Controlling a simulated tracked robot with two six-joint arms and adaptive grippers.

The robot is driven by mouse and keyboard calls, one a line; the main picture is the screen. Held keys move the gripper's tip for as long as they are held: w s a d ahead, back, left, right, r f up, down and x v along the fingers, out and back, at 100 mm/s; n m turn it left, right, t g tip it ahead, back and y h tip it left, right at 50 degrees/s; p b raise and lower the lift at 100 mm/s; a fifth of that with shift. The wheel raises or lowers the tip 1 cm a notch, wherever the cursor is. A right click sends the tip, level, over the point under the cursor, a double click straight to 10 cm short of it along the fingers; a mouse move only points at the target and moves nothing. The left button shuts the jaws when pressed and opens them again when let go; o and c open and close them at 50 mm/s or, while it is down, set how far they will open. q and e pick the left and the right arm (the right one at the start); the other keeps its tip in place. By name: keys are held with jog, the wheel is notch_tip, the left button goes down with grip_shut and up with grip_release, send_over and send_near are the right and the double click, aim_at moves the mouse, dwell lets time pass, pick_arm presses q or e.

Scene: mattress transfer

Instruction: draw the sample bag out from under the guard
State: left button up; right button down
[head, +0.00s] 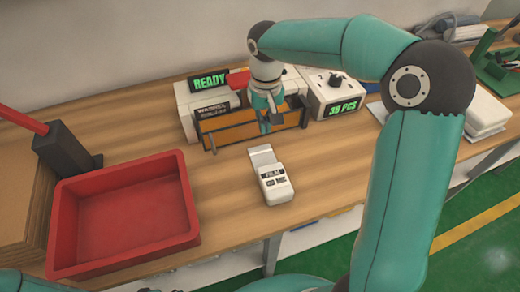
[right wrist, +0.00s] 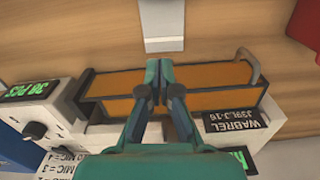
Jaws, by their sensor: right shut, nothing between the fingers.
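The guard (head: 230,129) is a low frame with orange panels in front of the white machine; it also shows in the right wrist view (right wrist: 215,80). My right gripper (head: 271,120) is at the guard, shut and empty. In the right wrist view its fingertips (right wrist: 159,68) meet over the orange panels; whether they touch them I cannot tell. I cannot make out a sample bag under the guard. My left gripper is out of view.
A red tray (head: 125,215) stands empty at the left, beside a dark post with a red lever (head: 65,155). The white machine has a READY display (head: 210,80) and a counter box (head: 330,95). White stacked packs (head: 485,112) lie at the right.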

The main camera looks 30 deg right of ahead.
aim_at(270, 166)
notch_tip(270, 166, down, 9)
jog(key=shift+f, duration=0.1)
jog(key=shift+s+a+f+p, duration=0.1)
jog(key=shift+s+a+p, duration=0.1)
jog(key=shift+s+p, duration=0.15)
jog(key=shift+s+a, duration=0.25)
jog(key=shift+s, duration=0.55)
jog(key=shift+s+a, duration=0.25)
jog(key=shift+s, duration=0.5)
jog(key=shift+s+a+f+b, duration=0.15)
jog(key=shift+s+b, duration=0.2)
jog(key=shift+s, duration=0.1)
jog(key=shift+s+a+b, duration=0.15)
jog(key=shift+s+b, duration=0.2)
jog(key=shift+s, duration=0.4)
